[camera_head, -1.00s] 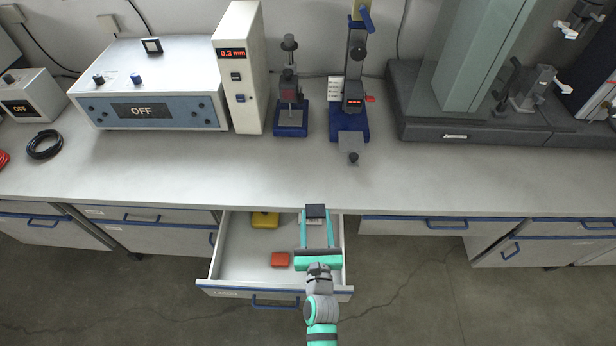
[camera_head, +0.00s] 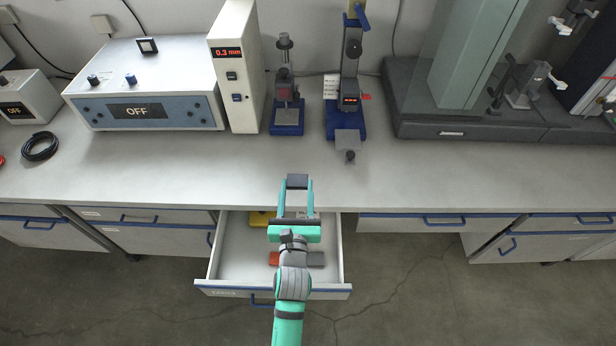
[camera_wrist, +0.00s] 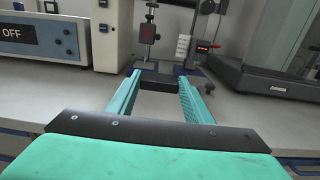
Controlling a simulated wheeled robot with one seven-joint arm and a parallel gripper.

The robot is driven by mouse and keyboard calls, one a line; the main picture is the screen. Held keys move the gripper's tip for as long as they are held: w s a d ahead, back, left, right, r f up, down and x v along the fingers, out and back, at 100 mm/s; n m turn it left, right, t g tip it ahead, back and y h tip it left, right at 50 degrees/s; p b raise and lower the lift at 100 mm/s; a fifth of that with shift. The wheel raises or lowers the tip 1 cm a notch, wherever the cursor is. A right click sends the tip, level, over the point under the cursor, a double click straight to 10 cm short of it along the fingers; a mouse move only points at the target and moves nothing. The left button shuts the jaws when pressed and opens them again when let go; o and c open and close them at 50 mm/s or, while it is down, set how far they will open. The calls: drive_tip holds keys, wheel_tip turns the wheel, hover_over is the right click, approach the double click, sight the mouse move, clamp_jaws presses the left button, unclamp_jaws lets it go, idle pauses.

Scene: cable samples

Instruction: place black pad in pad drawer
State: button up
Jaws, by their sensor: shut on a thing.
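My gripper (camera_head: 296,186) is shut on the black pad (camera_head: 297,181), a small dark block held between the fingertips. In the wrist view the black pad (camera_wrist: 161,82) spans the two teal fingers, with the bench behind it. In the head view the pad overlaps the bench's front edge, above the open drawer's back in the picture. The pad drawer (camera_head: 232,262) stands pulled out below. In it lie a yellow pad (camera_head: 259,218) at the back, a red pad (camera_head: 274,258) and a grey pad (camera_head: 316,259). My gripper and arm hide part of the drawer's middle.
The bench (camera_head: 180,175) has a clear front strip. Behind stand a control box (camera_head: 145,110), a white display tower (camera_head: 238,75), two small blue-based stands (camera_head: 287,118) (camera_head: 347,120) and a dark platform (camera_head: 450,120). The drawer's left part has bare floor.

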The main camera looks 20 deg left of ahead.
drive_tip(key=w+f, duration=0.4)
drive_tip(key=w, duration=0.5)
hover_over(314, 183)
drive_tip(key=s, duration=0.1)
drive_tip(key=f, duration=0.4)
drive_tip(key=shift+s+a+f, duration=0.2)
drive_tip(key=shift+f, duration=0.1)
drive_tip(key=shift+w+d+f, duration=0.15)
drive_tip(key=shift+w+f, duration=0.2)
drive_tip(key=shift+f, duration=0.05)
drive_tip(key=shift+w+f, duration=0.25)
drive_tip(key=shift+f, duration=1.35)
drive_tip(key=shift+d, duration=0.15)
drive_tip(key=shift+f, duration=0.1)
